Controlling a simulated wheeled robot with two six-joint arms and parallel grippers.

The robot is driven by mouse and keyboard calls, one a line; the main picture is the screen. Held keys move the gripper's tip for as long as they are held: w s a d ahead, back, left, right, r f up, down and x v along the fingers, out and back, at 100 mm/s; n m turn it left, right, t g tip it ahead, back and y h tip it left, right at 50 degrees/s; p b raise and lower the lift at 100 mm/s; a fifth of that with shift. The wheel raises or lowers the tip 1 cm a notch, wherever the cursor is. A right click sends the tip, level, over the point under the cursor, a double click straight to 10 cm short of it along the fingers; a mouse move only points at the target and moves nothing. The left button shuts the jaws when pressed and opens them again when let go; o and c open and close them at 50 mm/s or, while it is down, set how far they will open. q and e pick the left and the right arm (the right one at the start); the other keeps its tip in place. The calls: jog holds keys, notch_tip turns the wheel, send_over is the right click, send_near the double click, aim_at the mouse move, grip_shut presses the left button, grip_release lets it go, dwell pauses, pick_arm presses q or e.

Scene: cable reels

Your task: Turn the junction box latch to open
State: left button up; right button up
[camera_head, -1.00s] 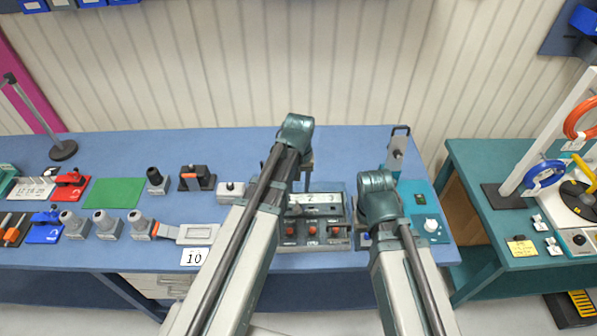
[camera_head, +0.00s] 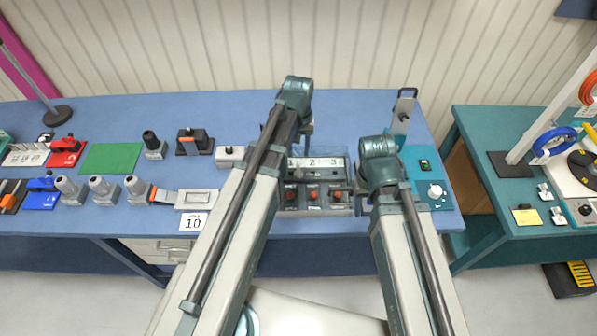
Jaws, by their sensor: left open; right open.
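No part is clearly marked as the junction box latch. A grey box with a dark knob (camera_head: 230,156) stands on the blue bench, left of my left arm. A black box with an orange-tipped handle (camera_head: 193,142) stands further left. A panel numbered 1, 2, 3 (camera_head: 318,163), with a grey knob and red-orange switches below, lies between my arms. My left gripper (camera_head: 307,146) is open at the panel's back left, mostly hidden by its arm. My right gripper (camera_head: 364,203) is open near the panel's right side, largely covered by its arm. Neither visibly holds anything.
A teal plate with a white dial (camera_head: 436,190) and an upright grey hasp (camera_head: 403,110) stand at the bench's right end. Several grey connectors (camera_head: 104,188) and a green mat (camera_head: 109,158) lie left. A teal table (camera_head: 480,135) stands across a gap. The bench's back strip is mostly clear.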

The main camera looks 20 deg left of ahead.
aim_at(298, 168)
pick_arm(q)
notch_tip(298, 168, down, 9)
jog(key=b, duration=0.7)
jog(key=shift+r+b, duration=0.15)
jog(key=shift+b, duration=0.2)
grip_shut()
